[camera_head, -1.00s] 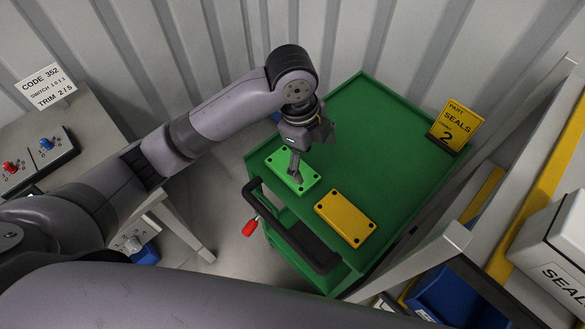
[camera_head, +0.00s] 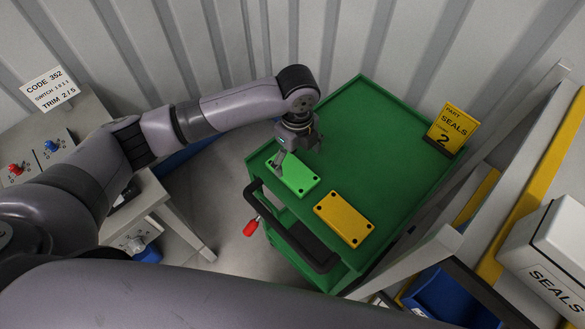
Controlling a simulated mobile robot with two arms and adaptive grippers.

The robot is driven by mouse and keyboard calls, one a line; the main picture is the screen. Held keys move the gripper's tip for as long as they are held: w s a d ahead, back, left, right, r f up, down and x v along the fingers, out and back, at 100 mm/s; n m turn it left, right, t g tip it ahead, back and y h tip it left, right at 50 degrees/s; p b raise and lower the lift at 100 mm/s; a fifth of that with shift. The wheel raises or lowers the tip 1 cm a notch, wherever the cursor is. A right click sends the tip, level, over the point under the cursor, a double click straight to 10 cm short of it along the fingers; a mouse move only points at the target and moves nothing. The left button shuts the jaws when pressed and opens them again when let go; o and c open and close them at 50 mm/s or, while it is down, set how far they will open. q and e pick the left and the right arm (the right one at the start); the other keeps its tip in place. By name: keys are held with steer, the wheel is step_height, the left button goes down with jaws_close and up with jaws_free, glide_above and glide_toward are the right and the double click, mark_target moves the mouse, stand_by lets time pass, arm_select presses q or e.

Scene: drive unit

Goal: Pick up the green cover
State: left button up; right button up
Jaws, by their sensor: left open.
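The green cover (camera_head: 298,177) is a bright green plate with dark holes at its corners. It lies flat near the left edge of the green cart top (camera_head: 365,125). My left gripper (camera_head: 280,168) points down at the cover's far left end, and its fingers hide part of that end. It is open; I cannot tell whether the fingertips touch the cover. My right gripper is not in view.
A yellow cover (camera_head: 344,219) lies beside the green one. A black cart handle (camera_head: 290,228) runs along the near side. A yellow sign (camera_head: 451,126) stands at the far right corner. The cart's middle is clear. Shelving with a white box (camera_head: 550,245) stands at right.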

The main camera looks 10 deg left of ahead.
mark_target(295, 172)
arm_select(q)
steer(key=shift+f, duration=0.75)
step_height(295, 172, down, 4)
steer(key=shift+a+f+p, duration=0.1)
steer(key=shift+p, duration=0.85)
steer(key=shift+f, duration=0.55)
steer(key=shift+c, duration=0.5)
steer(key=c, duration=1.3)
steer(key=shift+w+r, duration=0.1)
steer(key=shift+r, duration=0.05)
